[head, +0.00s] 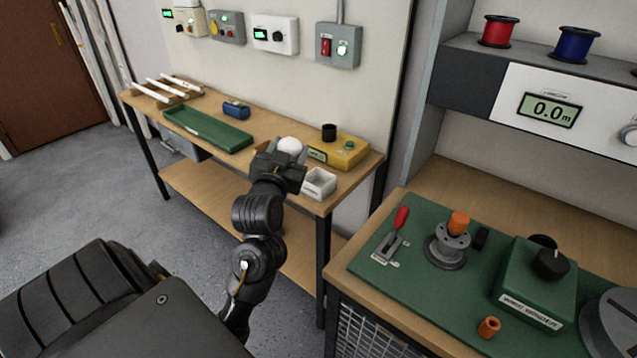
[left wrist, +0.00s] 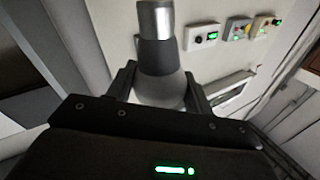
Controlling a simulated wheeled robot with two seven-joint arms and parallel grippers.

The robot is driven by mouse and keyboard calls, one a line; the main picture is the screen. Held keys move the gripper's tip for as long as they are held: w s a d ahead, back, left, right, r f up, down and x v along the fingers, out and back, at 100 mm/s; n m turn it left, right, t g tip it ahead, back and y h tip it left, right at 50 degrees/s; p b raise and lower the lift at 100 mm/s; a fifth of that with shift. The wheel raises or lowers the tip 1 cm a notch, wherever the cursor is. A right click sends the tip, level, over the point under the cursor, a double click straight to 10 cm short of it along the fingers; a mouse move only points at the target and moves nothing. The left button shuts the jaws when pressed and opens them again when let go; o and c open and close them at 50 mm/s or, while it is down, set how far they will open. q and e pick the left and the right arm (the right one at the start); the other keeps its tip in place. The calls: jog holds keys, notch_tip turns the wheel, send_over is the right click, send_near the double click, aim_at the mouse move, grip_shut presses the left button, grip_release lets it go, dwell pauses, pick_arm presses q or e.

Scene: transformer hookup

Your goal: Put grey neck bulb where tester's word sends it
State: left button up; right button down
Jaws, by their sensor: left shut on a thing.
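My left gripper (head: 277,172) reaches over the wooden bench and is shut on the grey neck bulb. The bulb's pale globe (head: 290,146) shows above the fingers in the head view. In the left wrist view the bulb (left wrist: 158,88) sits between the two fingers, with its dark grey neck and silver metal cap pointing away. The yellow tester (head: 341,150) stands just right of the gripper, with a black socket on top and a small lit green display whose word is too small to read. A white open box (head: 319,183) stands in front of the tester. My right gripper is out of view.
A long green tray (head: 208,129) and a blue object (head: 236,109) lie left of the gripper. White tubes (head: 168,88) rest on a rack at the bench's far end. Control boxes (head: 338,46) hang on the wall. A second bench with a green mat (head: 370,268) stands at right.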

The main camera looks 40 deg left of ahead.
pick_arm(q)
jog(key=w+f, duration=0.7)
jog(key=w+f+b, duration=0.1)
jog(key=w+f, duration=0.3)
jog(key=shift+w+a+f, duration=0.15)
jog(key=shift+w+a, duration=0.1)
jog(key=shift+a, duration=0.15)
jog(key=shift+f, duration=0.3)
jog(key=o, duration=0.5)
jog(key=shift+f, duration=0.25)
jog(key=o, duration=0.5)
jog(key=shift+r, duration=0.3)
jog(key=shift+v, duration=6)
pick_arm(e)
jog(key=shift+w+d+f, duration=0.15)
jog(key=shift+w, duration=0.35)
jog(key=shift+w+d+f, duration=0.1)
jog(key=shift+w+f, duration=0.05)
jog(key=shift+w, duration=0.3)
